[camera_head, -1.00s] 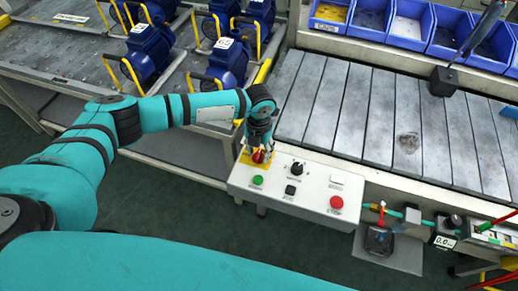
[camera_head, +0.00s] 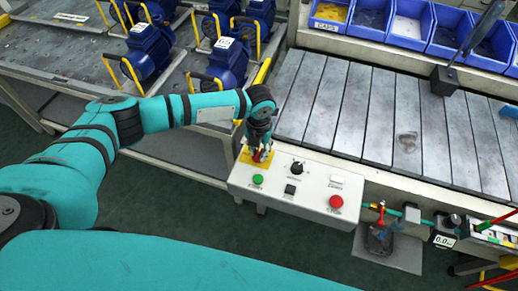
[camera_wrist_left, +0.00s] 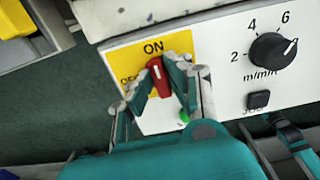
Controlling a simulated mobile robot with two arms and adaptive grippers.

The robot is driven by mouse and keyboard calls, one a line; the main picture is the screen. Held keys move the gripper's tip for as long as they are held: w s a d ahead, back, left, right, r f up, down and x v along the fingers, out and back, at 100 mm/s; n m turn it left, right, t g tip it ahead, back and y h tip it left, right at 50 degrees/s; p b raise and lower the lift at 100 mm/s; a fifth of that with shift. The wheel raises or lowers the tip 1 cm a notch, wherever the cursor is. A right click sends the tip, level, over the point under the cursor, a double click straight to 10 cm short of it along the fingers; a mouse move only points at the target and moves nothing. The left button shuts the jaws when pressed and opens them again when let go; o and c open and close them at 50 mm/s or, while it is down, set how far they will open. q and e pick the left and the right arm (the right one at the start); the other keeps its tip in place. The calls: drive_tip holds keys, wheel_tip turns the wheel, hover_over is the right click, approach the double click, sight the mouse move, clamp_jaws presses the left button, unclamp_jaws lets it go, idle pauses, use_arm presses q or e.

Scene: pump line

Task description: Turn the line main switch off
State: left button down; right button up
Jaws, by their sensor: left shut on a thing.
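The line main switch has a red handle (camera_wrist_left: 158,78) on a yellow plate (camera_wrist_left: 183,43) marked ON at the top and OFF at the left. In the left wrist view the handle's upper end points towards ON. My left gripper (camera_wrist_left: 163,91) is shut on the red handle, with one finger on each side. In the head view the left gripper (camera_head: 258,146) is over the yellow plate at the left end of the white control panel (camera_head: 315,185) and hides part of the switch. My right gripper is not in view.
The panel also carries a green button (camera_head: 258,180), a black speed knob (camera_head: 297,168), a black button (camera_head: 290,190) and a red button (camera_head: 336,202). The slatted conveyor (camera_head: 350,105) lies behind it. Blue pumps (camera_head: 229,62) stand at the back left.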

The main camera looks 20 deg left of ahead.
sight(257, 153)
use_arm(q)
drive_tip(key=n+p, duration=0.2)
drive_tip(key=n, duration=0.2)
drive_tip(key=shift+r, duration=0.2)
drive_tip(key=n+p, duration=0.2)
drive_tip(key=n, duration=0.2)
drive_tip(key=shift+a+n+p, duration=0.15)
drive_tip(key=shift+n+p, duration=0.2)
drive_tip(key=shift+n, duration=0.05)
drive_tip(key=n+p, duration=0.2)
drive_tip(key=n, duration=0.2)
drive_tip(key=n+p, duration=0.2)
drive_tip(key=n, duration=0.2)
drive_tip(key=shift+a+n, duration=0.1)
drive_tip(key=shift+n, duration=0.2)
drive_tip(key=shift+f, duration=0.1)
drive_tip(key=c, duration=1.3)
unclamp_jaws()
drive_tip(key=shift+s, duration=0.15)
wheel_tip(257, 153, up, 12)
drive_tip(key=shift+f, duration=0.1)
